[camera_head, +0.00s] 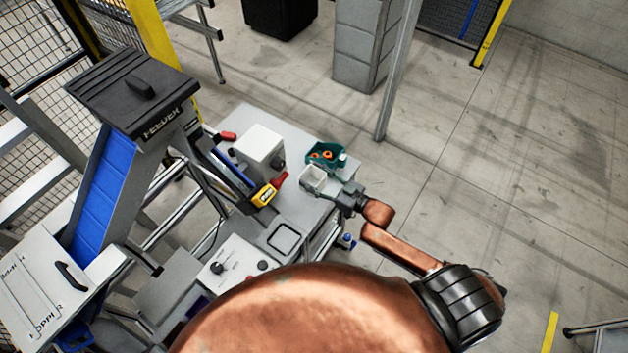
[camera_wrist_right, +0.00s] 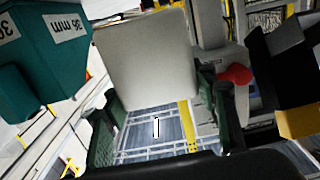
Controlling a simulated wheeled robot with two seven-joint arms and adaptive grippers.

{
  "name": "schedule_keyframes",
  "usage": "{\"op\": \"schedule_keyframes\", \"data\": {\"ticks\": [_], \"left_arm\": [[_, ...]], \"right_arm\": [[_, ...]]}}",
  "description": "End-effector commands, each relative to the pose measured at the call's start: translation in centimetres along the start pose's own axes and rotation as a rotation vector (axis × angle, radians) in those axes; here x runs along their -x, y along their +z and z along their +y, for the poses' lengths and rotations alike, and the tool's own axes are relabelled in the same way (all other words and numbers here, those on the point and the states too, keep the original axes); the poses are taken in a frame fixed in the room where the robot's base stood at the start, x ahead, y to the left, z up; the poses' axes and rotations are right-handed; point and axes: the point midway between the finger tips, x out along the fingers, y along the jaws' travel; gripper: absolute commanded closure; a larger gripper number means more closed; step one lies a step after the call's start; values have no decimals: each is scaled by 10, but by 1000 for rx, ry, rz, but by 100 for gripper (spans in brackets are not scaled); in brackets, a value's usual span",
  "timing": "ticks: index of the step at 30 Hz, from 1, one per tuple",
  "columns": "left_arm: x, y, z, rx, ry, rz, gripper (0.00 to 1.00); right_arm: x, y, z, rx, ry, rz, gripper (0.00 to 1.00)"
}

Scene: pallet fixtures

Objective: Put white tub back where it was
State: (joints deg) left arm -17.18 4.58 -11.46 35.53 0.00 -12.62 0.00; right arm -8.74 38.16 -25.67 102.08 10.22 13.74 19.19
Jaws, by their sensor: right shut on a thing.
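The white tub (camera_head: 312,178) is near the right edge of the grey table, beside the teal bin. My right gripper (camera_head: 333,190) reaches in from the right and is shut on the tub. In the right wrist view the tub (camera_wrist_right: 147,62) sits tilted between the two dark fingers. Its height over the table is hard to tell. A black square outline (camera_head: 283,238) lies bare on the table, nearer to me. My left gripper is in neither view.
The teal bin (camera_head: 325,155) with orange parts stands close behind the tub; its 36 mm label shows in the right wrist view (camera_wrist_right: 62,27). A white box (camera_head: 260,146), a red-handled yellow device (camera_head: 266,194) and a control panel (camera_head: 238,265) flank the bare table area (camera_head: 300,212).

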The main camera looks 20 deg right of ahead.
Motion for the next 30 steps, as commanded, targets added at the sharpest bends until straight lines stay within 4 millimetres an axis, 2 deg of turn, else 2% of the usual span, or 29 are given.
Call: {"op": "schedule_keyframes", "data": {"ticks": [5,12,25,26,30], "left_arm": [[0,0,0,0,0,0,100],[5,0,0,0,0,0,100],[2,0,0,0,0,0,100],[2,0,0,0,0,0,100],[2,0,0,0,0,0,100]], "right_arm": [[-5,11,7,0,-1,0,75],[-6,40,10,-2,0,0,75],[-6,48,9,-1,-1,0,75],[-6,48,9,-1,0,0,46],[-6,47,9,-1,-1,0,36]]}}
